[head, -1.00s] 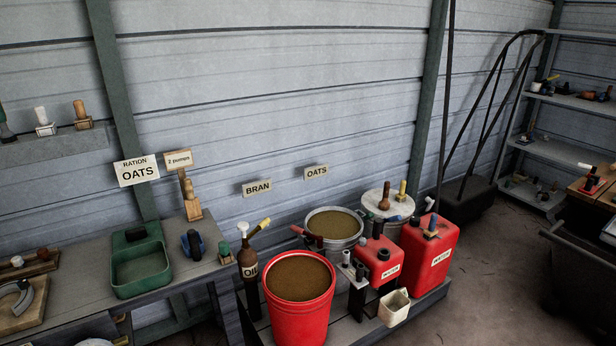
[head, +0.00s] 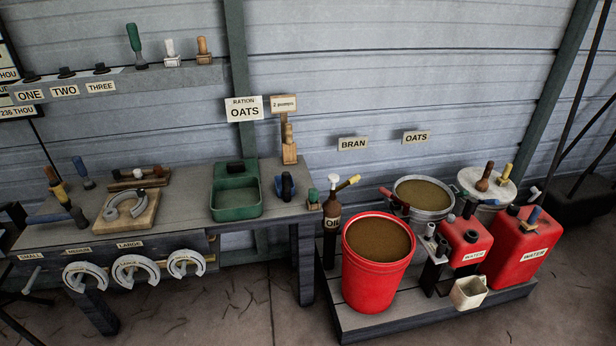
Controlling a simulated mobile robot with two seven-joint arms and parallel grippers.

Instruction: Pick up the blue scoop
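A small dark blue object (head: 286,187) stands on the grey workbench (head: 190,215), just right of the green tray (head: 236,198). It may be the blue scoop, but it is too small to tell for sure. Neither of my grippers is in view.
A red bucket (head: 375,285) stands on a low platform (head: 400,322) with an oil bottle (head: 332,212), a metal bucket (head: 424,212) and red water cans (head: 512,262). Horseshoes (head: 135,270) hang along the bench front. The floor before the bench (head: 200,318) looks mostly clear.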

